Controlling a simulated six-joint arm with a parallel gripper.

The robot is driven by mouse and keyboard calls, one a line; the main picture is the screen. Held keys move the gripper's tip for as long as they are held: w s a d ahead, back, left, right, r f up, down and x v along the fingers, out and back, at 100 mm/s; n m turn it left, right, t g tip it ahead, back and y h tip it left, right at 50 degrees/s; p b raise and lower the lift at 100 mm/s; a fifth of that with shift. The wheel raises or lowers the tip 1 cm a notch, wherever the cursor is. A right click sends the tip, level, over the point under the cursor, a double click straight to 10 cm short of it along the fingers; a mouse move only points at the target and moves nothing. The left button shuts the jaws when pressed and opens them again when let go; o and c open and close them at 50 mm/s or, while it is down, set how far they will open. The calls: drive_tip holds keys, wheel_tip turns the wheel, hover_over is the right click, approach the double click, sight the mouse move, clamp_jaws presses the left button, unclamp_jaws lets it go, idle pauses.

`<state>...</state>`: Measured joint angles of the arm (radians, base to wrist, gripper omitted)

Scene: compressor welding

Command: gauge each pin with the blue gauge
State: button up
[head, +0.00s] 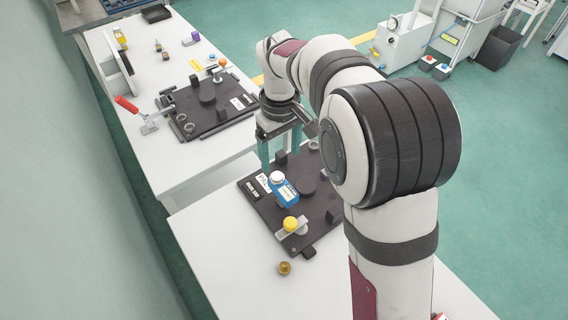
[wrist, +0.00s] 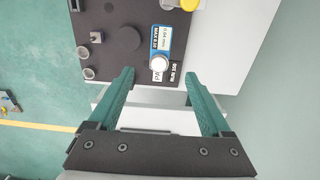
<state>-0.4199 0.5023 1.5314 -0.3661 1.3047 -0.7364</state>
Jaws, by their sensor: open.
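The blue gauge (head: 285,194) is a small blue block with a white round knob, lying on the near black fixture plate (head: 262,212) beside white labels. In the wrist view the blue gauge (wrist: 172,45) lies just beyond my fingertips, roughly in line with the gap between them. My gripper (head: 282,146) has teal fingers, is open and empty, and hangs at the plate's far edge. In the wrist view my gripper (wrist: 159,76) spreads to either side of the white knob, apart from it. Small posts and grey rings (wrist: 83,52) stand on the plate; I cannot tell which are pins.
A yellow-knobbed clamp (head: 291,225) stands on the plate's near edge, with a brass piece (head: 284,268) on the bare white table before it. A second black fixture plate (head: 207,106) with a red-handled clamp (head: 128,105) lies on the farther table. My arm hides the near plate's right side.

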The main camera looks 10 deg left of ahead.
sight(281, 183)
wheel_tip(281, 183, down, 13)
drive_tip(key=shift+f, duration=0.15)
clamp_jaws()
drive_tip(key=c, duration=0.6)
unclamp_jaws()
clamp_jaws()
drive_tip(key=shift+r, duration=0.35)
drive_tip(key=shift+r, duration=2.4)
